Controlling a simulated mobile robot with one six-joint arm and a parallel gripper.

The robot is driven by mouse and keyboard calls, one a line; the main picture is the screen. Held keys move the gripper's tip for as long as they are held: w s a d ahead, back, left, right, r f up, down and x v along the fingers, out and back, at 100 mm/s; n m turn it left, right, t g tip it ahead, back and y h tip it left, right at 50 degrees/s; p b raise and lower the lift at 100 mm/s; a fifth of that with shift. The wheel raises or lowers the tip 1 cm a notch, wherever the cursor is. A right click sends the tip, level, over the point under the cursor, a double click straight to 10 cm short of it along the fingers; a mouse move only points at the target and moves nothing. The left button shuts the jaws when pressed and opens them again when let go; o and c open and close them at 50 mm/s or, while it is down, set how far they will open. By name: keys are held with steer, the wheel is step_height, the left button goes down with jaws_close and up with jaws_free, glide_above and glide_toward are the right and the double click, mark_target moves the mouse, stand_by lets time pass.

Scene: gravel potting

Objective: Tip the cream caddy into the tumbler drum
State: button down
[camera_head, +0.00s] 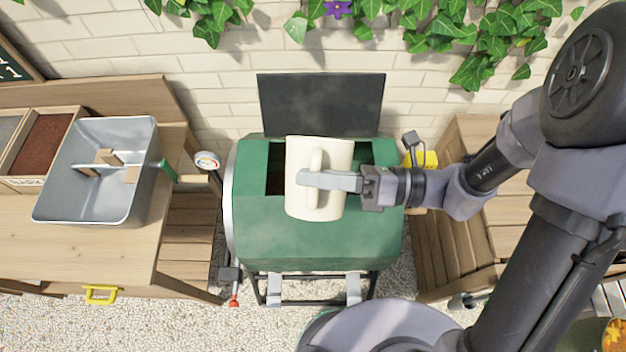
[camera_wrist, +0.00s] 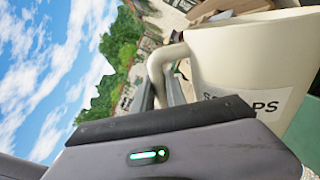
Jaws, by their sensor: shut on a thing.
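The cream caddy (camera_head: 336,158) is held over the green tumbler drum (camera_head: 320,242), in front of the drum's open hatch. The caddy looks tilted, but its mouth and contents are hidden in the head view. My gripper (camera_head: 318,180) is shut on the caddy's handle. The caddy (camera_wrist: 235,65) also shows in the wrist view, with a partly hidden label and some brown pieces near its rim. The drum's dark lid (camera_head: 321,104) stands raised behind the opening. The opening (camera_head: 275,170) shows only at either side of the caddy.
A grey metal tub (camera_head: 60,200) with wooden blocks and a green-handled tool sits on the wooden bench (camera_head: 90,262) at left. A round dial (camera_head: 207,161) stands left of the drum. A slatted wooden bench (camera_head: 440,250) is at right. Ivy hangs above.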

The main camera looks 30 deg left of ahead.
steer(key=w+a+m+p, duration=0.3)
steer(key=w+m, duration=0.2)
steer(key=w, duration=0.3)
steer(key=w+a+m+p, duration=0.3)
steer(key=w+m, duration=0.2)
steer(key=w, duration=0.3)
steer(key=shift+a+f+m+p, duration=0.25)
steer(key=shift+m+p, duration=0.05)
stand_by(1.5)
